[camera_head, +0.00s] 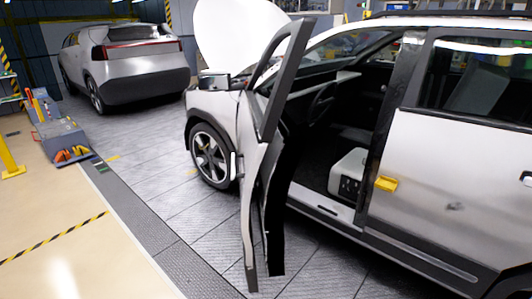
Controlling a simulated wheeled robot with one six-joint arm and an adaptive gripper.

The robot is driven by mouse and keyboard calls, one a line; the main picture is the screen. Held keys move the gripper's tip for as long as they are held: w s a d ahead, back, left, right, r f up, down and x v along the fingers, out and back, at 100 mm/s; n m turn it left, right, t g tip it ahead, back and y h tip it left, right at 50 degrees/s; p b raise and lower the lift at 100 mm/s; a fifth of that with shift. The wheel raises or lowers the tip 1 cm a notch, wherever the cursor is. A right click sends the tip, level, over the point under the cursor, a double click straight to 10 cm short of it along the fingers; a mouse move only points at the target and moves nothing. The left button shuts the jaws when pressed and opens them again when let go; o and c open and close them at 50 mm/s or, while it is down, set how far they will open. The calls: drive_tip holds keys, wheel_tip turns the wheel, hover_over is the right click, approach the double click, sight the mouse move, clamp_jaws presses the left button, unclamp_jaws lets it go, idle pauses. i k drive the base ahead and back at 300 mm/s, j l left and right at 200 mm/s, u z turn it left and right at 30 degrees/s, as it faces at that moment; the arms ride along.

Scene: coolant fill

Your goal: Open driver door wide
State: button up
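The driver door (260,180) of the silver car (450,180) stands swung outward from the body, seen almost edge-on. Through the door opening, the dark interior, a steering wheel (321,103) and a light boxy seat part (348,172) show. A yellow handle (386,184) sits on the rear door beside the opening. My gripper is not in view, so its state and its place relative to the door are hidden.
The car's hood (235,35) is raised. A second silver car (128,62) stands at the back left. A grey tool cart (60,138) with orange items is at the left. The floor left of the door is clear, with a yellow-black stripe (52,238).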

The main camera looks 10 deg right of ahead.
sight(273, 146)
drive_tip(key=j+z, duration=0.25)
drive_tip(key=j, duration=1.3)
drive_tip(key=i+l+z, duration=0.1)
drive_tip(key=i+l, duration=0.5)
drive_tip(key=l, duration=0.2)
drive_tip(key=i+l+z, duration=0.1)
drive_tip(key=i+l, duration=0.55)
drive_tip(key=l, duration=0.15)
